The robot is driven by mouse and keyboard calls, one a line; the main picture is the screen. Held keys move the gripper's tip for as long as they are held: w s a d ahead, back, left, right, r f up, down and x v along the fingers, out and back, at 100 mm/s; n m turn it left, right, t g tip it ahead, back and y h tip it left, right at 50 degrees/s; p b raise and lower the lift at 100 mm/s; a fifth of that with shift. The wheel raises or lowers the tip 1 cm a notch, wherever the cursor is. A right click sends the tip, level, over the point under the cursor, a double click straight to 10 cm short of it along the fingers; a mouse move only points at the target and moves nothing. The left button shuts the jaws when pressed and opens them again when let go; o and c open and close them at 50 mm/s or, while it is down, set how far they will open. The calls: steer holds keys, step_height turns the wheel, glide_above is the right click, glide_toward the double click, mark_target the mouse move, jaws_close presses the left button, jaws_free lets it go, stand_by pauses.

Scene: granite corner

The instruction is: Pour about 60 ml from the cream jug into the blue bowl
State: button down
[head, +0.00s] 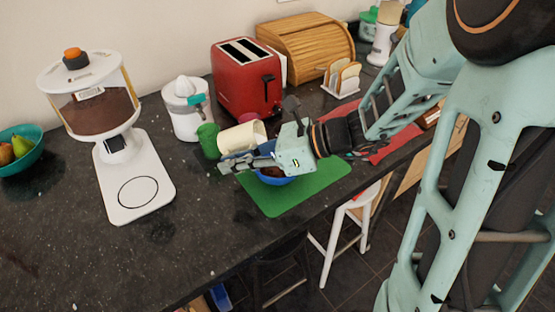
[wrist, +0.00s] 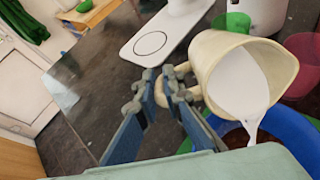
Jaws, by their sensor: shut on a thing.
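The cream jug (head: 240,138) is tilted well over above the blue bowl (head: 279,181). In the wrist view the jug (wrist: 207,58) has its mouth toward the right, and a white stream (wrist: 257,112) runs over its lip down into the bowl (wrist: 293,122). Something dark brown shows inside the bowl, partly hidden by the stream and my wrist. My gripper (wrist: 163,90) is shut on the jug's handle.
The bowl stands on a green mat (head: 305,192). A green cup (head: 208,141) is close left of the jug; a pink cup (wrist: 300,66) is beyond its mouth. A white juicer (head: 187,110), red toaster (head: 245,80) and white dispenser (head: 130,185) stand around. Counter at front left is clear.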

steer(key=shift+f+b, duration=0.2)
steer(key=shift+b, duration=0.55)
steer(key=shift+r, duration=0.15)
steer(key=r+p, duration=0.1)
steer(key=p, duration=0.2)
steer(key=shift+r+p, duration=0.25)
steer(key=shift+p, duration=0.05)
steer(key=h+p, duration=0.2)
steer(key=p, duration=0.1)
steer(key=shift+a+f+p, duration=0.1)
steer(key=shift+f+p, duration=0.2)
steer(key=h+p, duration=0.1)
steer(key=p, duration=0.2)
steer(key=shift+h+p, duration=0.5)
steer(key=shift+p, duration=0.05)
steer(key=shift+f+g, duration=0.3)
steer(key=shift+f, duration=0.15)
steer(key=shift+r+h+p, duration=0.1)
steer(key=shift+h+p, duration=0.2)
steer(key=shift+p, duration=0.3)
